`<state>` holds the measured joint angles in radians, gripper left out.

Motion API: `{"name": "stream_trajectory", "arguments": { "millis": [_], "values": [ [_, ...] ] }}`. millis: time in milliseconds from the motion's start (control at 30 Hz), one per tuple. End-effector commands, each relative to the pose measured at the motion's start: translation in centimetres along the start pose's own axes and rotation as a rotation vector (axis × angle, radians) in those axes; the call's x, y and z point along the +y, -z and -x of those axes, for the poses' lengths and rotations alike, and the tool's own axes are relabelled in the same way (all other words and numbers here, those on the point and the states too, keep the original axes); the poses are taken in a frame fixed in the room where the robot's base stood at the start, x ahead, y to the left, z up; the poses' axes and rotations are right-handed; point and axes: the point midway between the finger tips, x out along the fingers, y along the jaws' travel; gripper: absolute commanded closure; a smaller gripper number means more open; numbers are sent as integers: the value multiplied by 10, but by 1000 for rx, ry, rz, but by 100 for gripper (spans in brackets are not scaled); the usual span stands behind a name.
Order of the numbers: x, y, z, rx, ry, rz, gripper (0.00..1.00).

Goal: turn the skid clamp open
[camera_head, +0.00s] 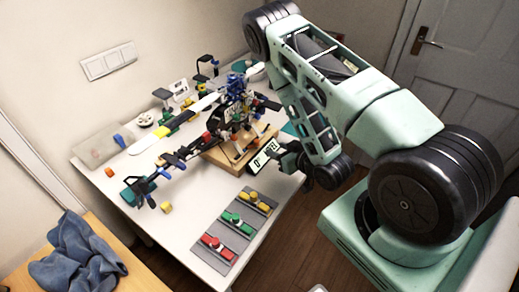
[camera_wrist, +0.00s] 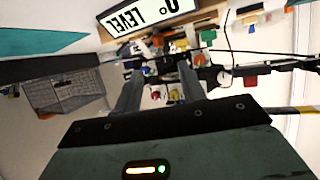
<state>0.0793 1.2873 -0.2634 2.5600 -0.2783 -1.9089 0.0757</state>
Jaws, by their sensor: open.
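A toy-like model aircraft (camera_head: 235,100) with long arms stands on a wooden block (camera_head: 238,153) on the white table. A sign reading "0° LEVEL" shows at the block's right side, and in the wrist view the sign (camera_wrist: 148,15) appears upside down at the top. I cannot pick out the skid clamp for certain; the model's skids and the parts around them are small and crowded. My gripper (camera_wrist: 160,80) is open, with its two fingers apart and nothing clearly between them. In the head view my wrist is right of the block, and the fingers are hard to make out there.
A grey panel with red, green and yellow parts (camera_head: 236,222) lies at the table's front. Small blocks, including a yellow cube (camera_head: 166,208), lie near the left edge. A blue cloth (camera_head: 76,257) lies on a wooden surface at lower left. A grey mesh basket (camera_wrist: 62,92) shows in the wrist view.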

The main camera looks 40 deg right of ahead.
Motion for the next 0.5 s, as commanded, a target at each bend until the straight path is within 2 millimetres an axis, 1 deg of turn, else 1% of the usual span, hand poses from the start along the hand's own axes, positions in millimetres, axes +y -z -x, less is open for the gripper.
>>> {"name": "stream_trajectory", "arguments": {
  "millis": [33, 367, 433, 500],
  "values": [
    [1, -5, -9, 5, -2, 1, 59],
    [1, -5, -47, 6, -2, 0, 59],
    [1, -5, -55, 5, -2, 0, 59],
    [1, 2, -66, 2, 0, 1, 59]
  ]
}}
